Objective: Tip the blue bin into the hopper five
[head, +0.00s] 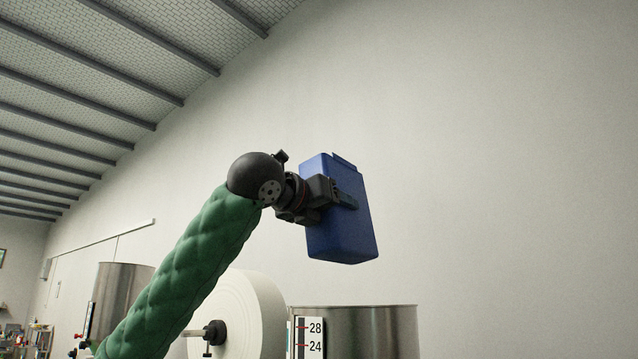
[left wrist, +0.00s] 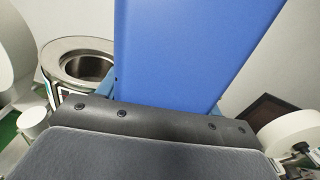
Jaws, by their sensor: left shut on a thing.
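The blue bin (head: 340,232) is held up in the air in the head view, slightly tilted, in front of the pale wall. My left gripper (head: 345,200) is shut on the side of the bin. In the left wrist view the bin (left wrist: 190,50) fills the upper middle, close to the camera. A steel hopper (head: 375,330) stands below the bin in the head view, beside a gauge marked 28 and 24. A round hopper opening (left wrist: 92,66) shows left of the bin in the left wrist view. I cannot tell which hopper is number five. My right gripper is out of view.
A large white roll (head: 255,310) on a black spindle stands left of the steel hopper. Another steel drum (head: 122,290) is farther left. A white roll (left wrist: 290,138) also shows at the right of the left wrist view. The space around the raised bin is clear.

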